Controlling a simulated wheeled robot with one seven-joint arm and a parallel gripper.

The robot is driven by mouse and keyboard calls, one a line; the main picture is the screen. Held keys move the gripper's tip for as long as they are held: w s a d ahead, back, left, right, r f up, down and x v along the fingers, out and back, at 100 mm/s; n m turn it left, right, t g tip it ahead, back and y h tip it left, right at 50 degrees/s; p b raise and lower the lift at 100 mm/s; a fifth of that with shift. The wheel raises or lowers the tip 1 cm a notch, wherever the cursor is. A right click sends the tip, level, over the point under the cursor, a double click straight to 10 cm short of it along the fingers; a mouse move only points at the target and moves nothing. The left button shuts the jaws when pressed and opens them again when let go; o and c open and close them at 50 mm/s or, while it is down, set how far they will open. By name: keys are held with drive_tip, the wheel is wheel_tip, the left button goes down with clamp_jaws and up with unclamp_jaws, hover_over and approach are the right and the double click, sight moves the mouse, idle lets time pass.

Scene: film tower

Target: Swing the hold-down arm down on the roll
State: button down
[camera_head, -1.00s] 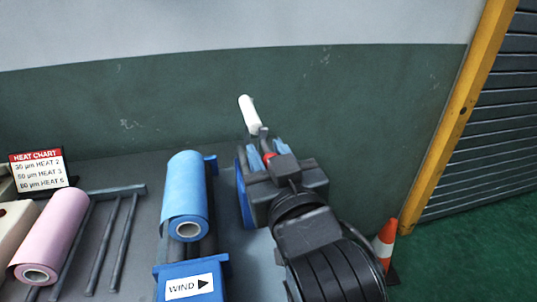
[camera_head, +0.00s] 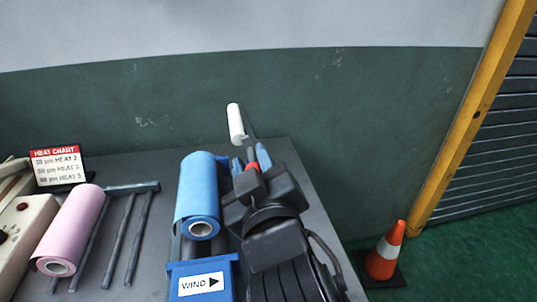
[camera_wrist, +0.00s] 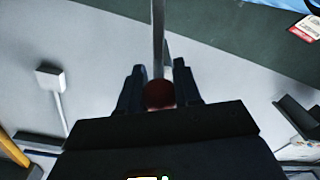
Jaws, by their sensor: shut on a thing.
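The hold-down arm is a thin grey bar (camera_wrist: 158,35) with a white roller (camera_head: 236,122) on its end and a red knob (camera_head: 252,168). The bar is raised, and the white roller stands up behind and right of the blue roll (camera_head: 197,185), apart from it in the picture. My gripper (camera_head: 251,160) is shut on the red knob, its blue-tipped fingers on either side. In the wrist view the knob (camera_wrist: 159,94) sits between the dark fingers and the bar runs up from it. My wrist and forearm hide the arm's lower end.
The blue roll lies in a blue winder frame (camera_head: 203,266) marked WIND. A pink roll (camera_head: 72,225), a rack (camera_head: 128,235) and a heat chart (camera_head: 58,166) stand to the left on the grey table (camera_head: 308,205). An orange cone (camera_head: 384,252) stands on the floor at right.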

drive_tip(key=s+a+f+n+p, duration=0.2)
drive_tip(key=a+f+n, duration=0.5)
drive_tip(key=n, duration=0.5)
drive_tip(key=shift+a+h, duration=0.35)
drive_tip(key=shift+h, duration=0.05)
drive_tip(key=shift+s, duration=0.1)
drive_tip(key=c, duration=0.8)
unclamp_jaws()
drive_tip(key=shift+s, duration=0.1)
